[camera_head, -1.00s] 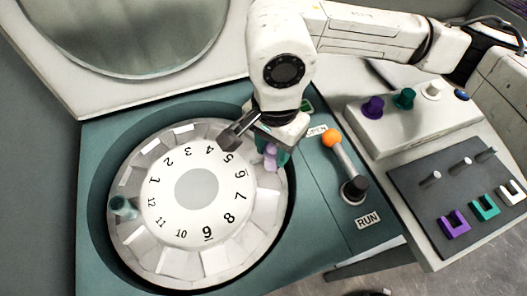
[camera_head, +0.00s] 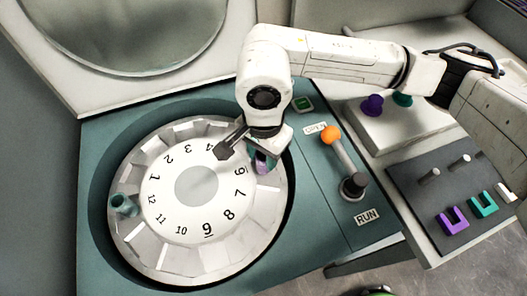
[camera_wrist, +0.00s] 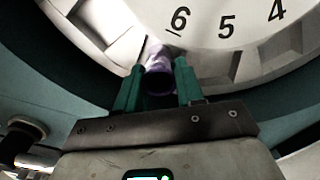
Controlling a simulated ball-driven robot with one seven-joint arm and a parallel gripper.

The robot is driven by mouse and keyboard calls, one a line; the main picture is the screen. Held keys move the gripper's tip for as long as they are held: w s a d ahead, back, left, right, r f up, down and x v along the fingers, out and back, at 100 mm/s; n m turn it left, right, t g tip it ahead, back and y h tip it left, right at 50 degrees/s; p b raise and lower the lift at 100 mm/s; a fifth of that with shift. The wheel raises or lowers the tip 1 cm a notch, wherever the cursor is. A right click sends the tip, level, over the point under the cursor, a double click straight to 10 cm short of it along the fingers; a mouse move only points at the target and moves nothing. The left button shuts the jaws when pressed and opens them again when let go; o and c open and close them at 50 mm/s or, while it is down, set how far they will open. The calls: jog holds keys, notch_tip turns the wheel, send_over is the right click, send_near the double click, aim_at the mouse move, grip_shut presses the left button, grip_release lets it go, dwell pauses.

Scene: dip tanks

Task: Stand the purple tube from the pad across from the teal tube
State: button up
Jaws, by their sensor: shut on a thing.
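The purple tube (camera_head: 262,161) is at the rim of the round numbered dial (camera_head: 208,262), beside the 6. My gripper (camera_wrist: 159,82) has teal fingers, one on each side of the tube, and is shut on it. In the wrist view the purple tube (camera_wrist: 159,80) shows its dark round end between the fingers and reaches toward the 6. I cannot tell whether its far end is seated in a slot. The teal tube (camera_head: 124,205) stands in the dial's rim on the opposite side, near the 12.
An orange-knobbed lever (camera_head: 342,163) stands between the OPEN and RUN labels, right of the dial. A block with purple and teal knobs (camera_head: 393,127) is partly behind my arm. A dark pad (camera_head: 412,183) holds pegs and coloured U-shaped holders. A round window (camera_head: 130,38) is behind the dial.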

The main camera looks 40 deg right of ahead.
jog(key=o, duration=1.1)
jog(key=shift+c, duration=0.2)
notch_tip(320, 180, up, 12)
jog(key=shift+r, duration=0.1)
